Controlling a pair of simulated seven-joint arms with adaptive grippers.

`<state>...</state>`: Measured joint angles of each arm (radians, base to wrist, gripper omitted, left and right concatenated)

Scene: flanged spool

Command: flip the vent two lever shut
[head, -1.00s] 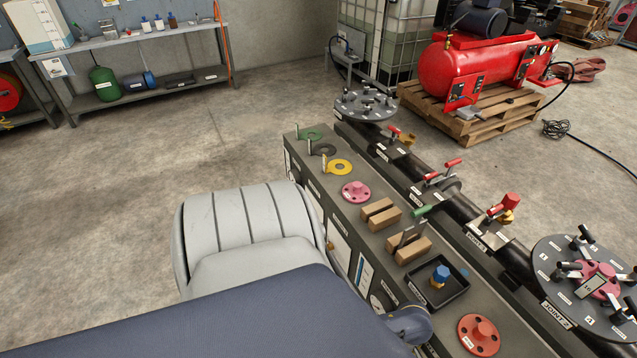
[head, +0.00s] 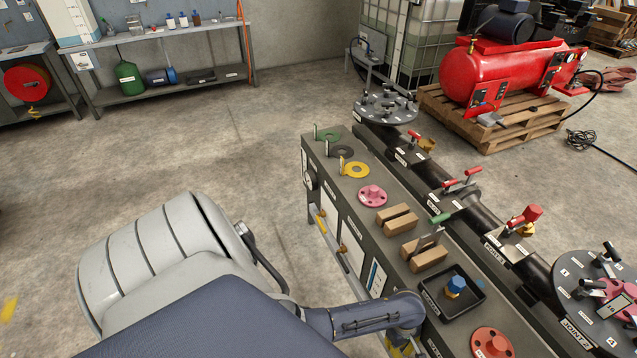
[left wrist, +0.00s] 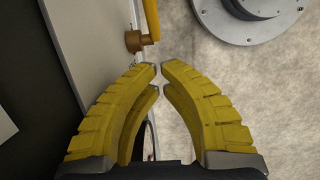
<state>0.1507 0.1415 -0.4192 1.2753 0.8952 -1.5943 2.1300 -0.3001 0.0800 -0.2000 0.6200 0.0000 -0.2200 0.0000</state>
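Small brass valves sit on a pipe along the bench's front side in the head view. One has a yellow lever (head: 320,222); another brass valve (head: 343,249) is nearer. I cannot read which is vent two. The left wrist view shows a yellow lever (left wrist: 151,18) on a brass valve body (left wrist: 137,41), just beyond my fingertips and not touching them. My left gripper (left wrist: 160,68) has its yellow fingertips almost together, with nothing between them. In the head view its yellow fingers (head: 400,347) show only partly at the bottom edge. My right gripper is out of view.
The bench top (head: 345,190) holds coloured rings, a pink flange (head: 372,195), wooden blocks (head: 424,254), a black tray (head: 468,300) and a red flange (head: 492,343). A dark pipe with red levers (head: 463,180) runs behind. The floor (head: 190,150) left of the bench is clear.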

